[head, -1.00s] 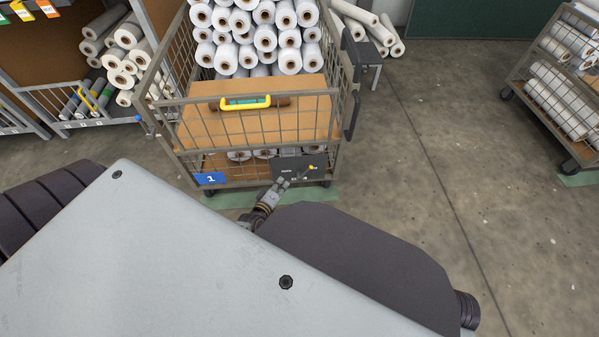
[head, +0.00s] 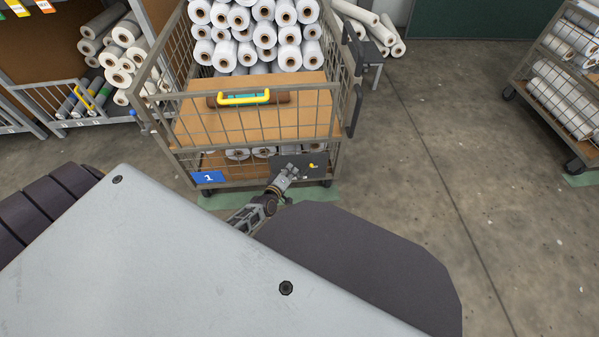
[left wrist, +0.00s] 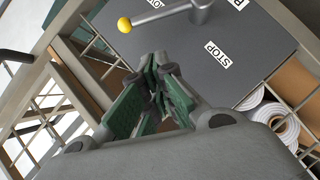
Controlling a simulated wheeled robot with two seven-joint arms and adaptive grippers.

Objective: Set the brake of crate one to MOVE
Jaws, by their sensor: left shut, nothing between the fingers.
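Crate one (head: 259,112) is a wire-sided trolley with a blue sign (head: 208,178) reading 1. A dark grey brake plate (head: 280,160) is on its lower front right. The brake lever has a yellow knob (head: 313,166); in the left wrist view, the metal lever (left wrist: 165,14) ends in the yellow ball (left wrist: 124,26). A white STOP label (left wrist: 217,54) is on the plate, and another label is cut off at the top edge. My left gripper (head: 290,170) is shut and empty in front of the plate, left of the knob. It appears apart from the lever in the left wrist view (left wrist: 164,78).
White rolls (head: 255,40) fill the crate's upper part. Another roll trolley (head: 560,90) stands at the right, and a roll rack (head: 60,100) at the left. The floor (head: 450,150) between the trolleys is clear.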

